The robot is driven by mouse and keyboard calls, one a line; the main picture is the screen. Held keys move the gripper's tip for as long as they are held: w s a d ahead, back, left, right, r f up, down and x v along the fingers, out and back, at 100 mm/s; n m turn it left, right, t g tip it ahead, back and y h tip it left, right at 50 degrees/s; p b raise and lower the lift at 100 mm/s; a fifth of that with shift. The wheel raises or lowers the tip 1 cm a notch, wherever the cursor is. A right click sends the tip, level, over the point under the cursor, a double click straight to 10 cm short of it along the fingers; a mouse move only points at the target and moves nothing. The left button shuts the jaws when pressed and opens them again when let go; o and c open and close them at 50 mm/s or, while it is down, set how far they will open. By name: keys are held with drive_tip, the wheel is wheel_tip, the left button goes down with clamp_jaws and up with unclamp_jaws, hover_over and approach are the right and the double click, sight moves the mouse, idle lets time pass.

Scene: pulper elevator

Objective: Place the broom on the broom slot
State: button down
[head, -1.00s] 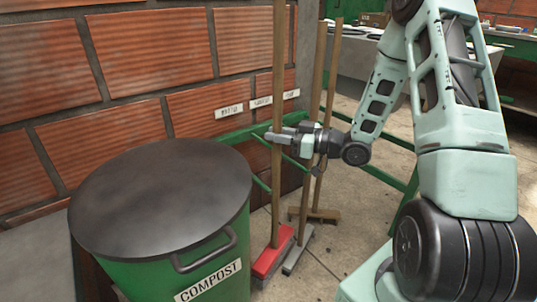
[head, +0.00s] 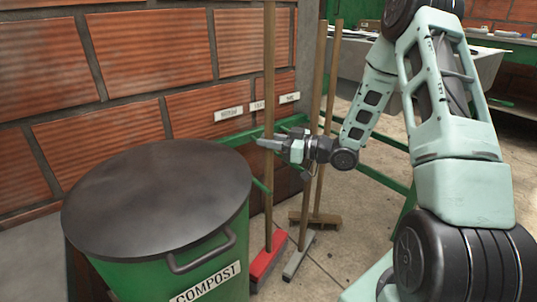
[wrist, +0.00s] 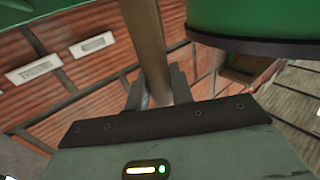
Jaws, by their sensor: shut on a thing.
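My gripper (head: 268,143) is shut on the wooden handle of the red-headed broom (head: 269,85). The broom stands nearly upright, its red head (head: 267,262) low by the floor beside the compost bin; I cannot tell whether it touches the floor. In the wrist view the handle (wrist: 147,45) passes between my gripper's fingers (wrist: 158,92). A green rack rail (head: 236,138) runs along the brick wall behind the handle, below several small white labels (head: 229,114). The exact broom slot cannot be made out; the handle and gripper hide part of the rail.
A green compost bin (head: 205,262) with a dark round lid (head: 160,195) stands close on the left. A grey-headed broom (head: 298,256) and a brown-headed broom (head: 314,220) stand just right of the held one. Open concrete floor lies farther right.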

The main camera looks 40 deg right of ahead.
sight(269, 151)
wheel_tip(269, 151, down, 4)
drive_tip(key=shift+r+b, duration=0.25)
drive_tip(key=shift+b, duration=0.55)
drive_tip(key=shift+w+f+b, duration=0.2)
drive_tip(key=shift+b, duration=0.15)
drive_tip(key=shift+r, duration=0.15)
drive_tip(key=c, duration=1.2)
unclamp_jaws()
drive_tip(key=shift+f, duration=0.2)
drive_tip(key=shift+r, duration=0.15)
